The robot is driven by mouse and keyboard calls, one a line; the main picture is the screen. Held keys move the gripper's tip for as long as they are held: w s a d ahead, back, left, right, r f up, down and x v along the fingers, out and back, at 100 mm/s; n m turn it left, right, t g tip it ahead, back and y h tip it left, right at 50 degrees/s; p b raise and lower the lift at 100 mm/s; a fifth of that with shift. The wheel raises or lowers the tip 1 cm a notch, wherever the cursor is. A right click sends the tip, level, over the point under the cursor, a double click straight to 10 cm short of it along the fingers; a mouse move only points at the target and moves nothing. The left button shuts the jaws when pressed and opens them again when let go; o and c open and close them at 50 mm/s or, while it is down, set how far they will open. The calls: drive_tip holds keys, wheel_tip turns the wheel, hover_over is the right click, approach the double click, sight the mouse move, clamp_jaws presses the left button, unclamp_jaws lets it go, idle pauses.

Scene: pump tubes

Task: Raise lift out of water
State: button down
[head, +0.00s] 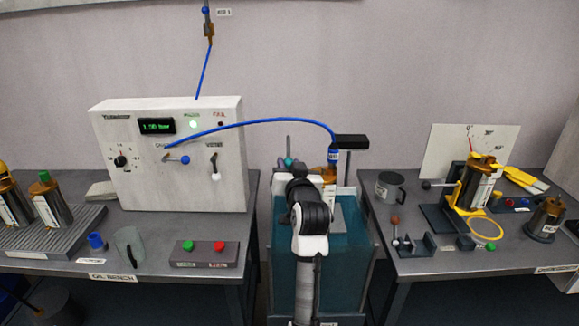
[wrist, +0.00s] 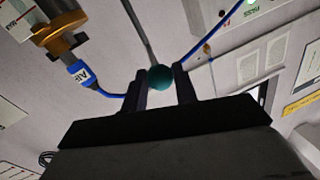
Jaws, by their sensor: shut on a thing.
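My gripper (wrist: 159,73) is shut on a teal ball knob (wrist: 160,78) at the end of a thin grey rod (wrist: 137,32). The knob also shows in the head view (head: 288,162), just beyond my arm. The water tank (head: 352,262) stands between the two benches, filled with blue-green water. A brass-topped cylinder (head: 329,173) with a blue hose connector (head: 333,157) shows above the tank. My arm hides its lower part, so I cannot tell how much of it is under water. The brass top also shows in the wrist view (wrist: 62,42).
A blue hose (head: 262,121) arches from the white control panel (head: 170,185) to the connector. A black box (head: 350,141) sits beside the connector. The right bench (head: 400,255) holds a clamped cylinder, a grey mug and small parts. The left bench holds canisters and a button box (head: 204,253).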

drive_tip(key=c, duration=1.2)
unclamp_jaws()
drive_tip(key=shift+r, duration=0.45)
drive_tip(key=shift+o, duration=0.4)
drive_tip(key=shift+f, duration=0.15)
drive_tip(key=shift+s+f, duration=0.1)
drive_tip(key=s+d+b, duration=0.2)
drive_tip(key=s+b, duration=0.2)
drive_tip(key=s, duration=0.9)
drive_tip(key=shift+s+d, duration=0.2)
drive_tip(key=shift+d, duration=0.15)
